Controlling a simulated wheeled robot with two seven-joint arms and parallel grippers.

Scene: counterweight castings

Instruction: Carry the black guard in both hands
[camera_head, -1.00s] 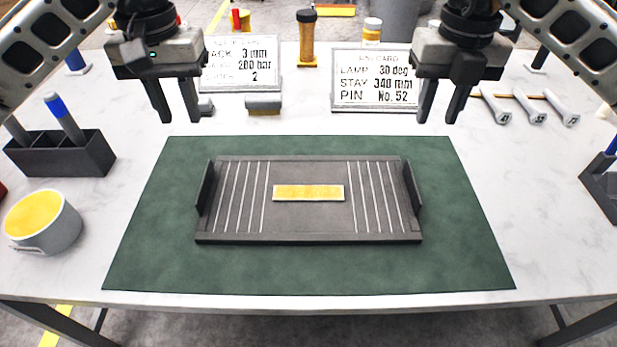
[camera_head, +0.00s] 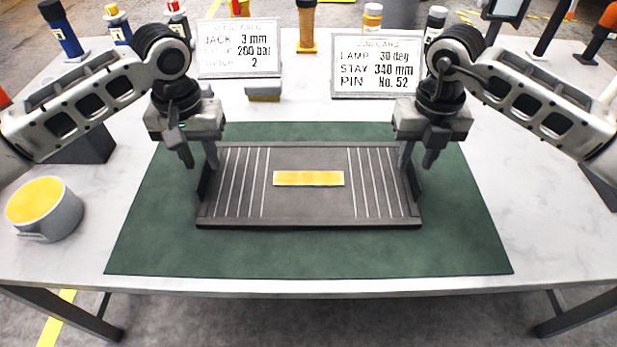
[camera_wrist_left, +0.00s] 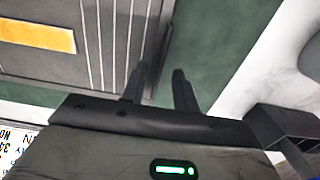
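The black guard (camera_head: 310,207) lies flat on the green mat (camera_head: 300,258). It has pale ribs, a yellow label (camera_head: 309,178) and an upright flange at each end. My left gripper (camera_head: 198,160) is open at the left end flange (camera_head: 203,190). In the left wrist view, my left gripper's fingers (camera_wrist_left: 158,78) stand apart on either side of the flange (camera_wrist_left: 158,55), with gaps visible. My right gripper (camera_head: 418,160) is open at the right end flange (camera_head: 412,190), one finger on each side. Whether its fingers touch the flange cannot be told.
Two printed cards (camera_head: 238,48) (camera_head: 374,67) stand behind the mat. A grey tub with yellow contents (camera_head: 45,208) stands left. A dark holder (camera_head: 85,148) is partly hidden behind my left arm. Bottles line the back. The table's front strip is clear.

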